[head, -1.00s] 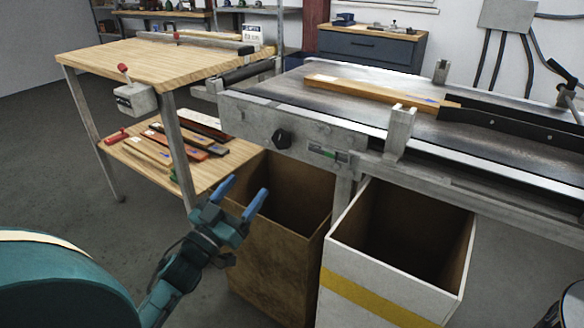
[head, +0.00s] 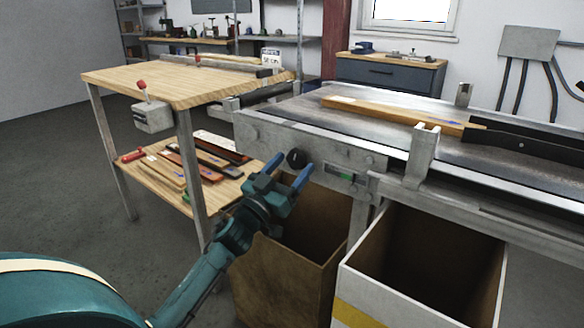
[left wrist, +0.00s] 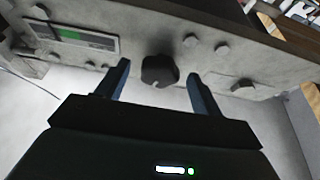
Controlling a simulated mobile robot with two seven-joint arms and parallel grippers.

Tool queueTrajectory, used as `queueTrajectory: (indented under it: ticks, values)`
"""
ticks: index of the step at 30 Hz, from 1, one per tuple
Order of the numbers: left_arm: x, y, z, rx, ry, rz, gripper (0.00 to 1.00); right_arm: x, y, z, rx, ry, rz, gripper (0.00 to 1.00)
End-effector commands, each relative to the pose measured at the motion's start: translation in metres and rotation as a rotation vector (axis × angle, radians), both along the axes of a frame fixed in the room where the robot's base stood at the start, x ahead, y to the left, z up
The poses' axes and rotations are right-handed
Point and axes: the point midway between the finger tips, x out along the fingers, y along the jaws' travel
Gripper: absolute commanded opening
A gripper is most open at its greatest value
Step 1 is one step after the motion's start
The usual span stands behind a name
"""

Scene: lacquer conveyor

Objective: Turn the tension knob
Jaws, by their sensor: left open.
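The tension knob (head: 297,158) is a black faceted knob on the grey side plate of the conveyor (head: 255,130). In the left wrist view the knob (left wrist: 160,71) lies between and beyond the two fingertips. My left gripper (head: 290,171) is open, with blue fingers pointing up at the knob, one on each side in the picture. In the left wrist view the open fingers (left wrist: 160,80) show a gap on both sides of the knob; I cannot tell whether the tips reach around it. My right gripper is not in view.
A small gauge with a green band (head: 340,174) sits right of the knob. A brown bin (head: 275,275) and a white bin with a yellow stripe (head: 365,285) stand below the conveyor. A wooden bench (head: 170,82) stands at left. A plank (head: 390,109) lies on the belt.

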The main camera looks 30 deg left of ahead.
Motion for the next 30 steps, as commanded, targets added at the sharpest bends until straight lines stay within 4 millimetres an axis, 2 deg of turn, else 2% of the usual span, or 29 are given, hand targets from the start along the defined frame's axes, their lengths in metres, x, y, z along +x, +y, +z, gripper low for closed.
queueTrajectory:
  ticks: [4, 12, 27, 30]
  values:
    - [0.0071, -0.0007, 0.0032, 0.001, 0.000, -0.001, 0.67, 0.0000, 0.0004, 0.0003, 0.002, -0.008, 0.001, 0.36]
    - [0.0078, -0.0007, 0.0035, 0.000, 0.000, -0.001, 0.67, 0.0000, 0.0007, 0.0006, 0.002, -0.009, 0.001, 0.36]
    - [0.0075, -0.0008, 0.0032, 0.000, 0.000, -0.001, 0.26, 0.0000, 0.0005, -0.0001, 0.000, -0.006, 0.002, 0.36]
    - [0.0075, -0.0008, 0.0032, 0.001, 0.000, -0.001, 0.22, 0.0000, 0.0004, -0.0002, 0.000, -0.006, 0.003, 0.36]
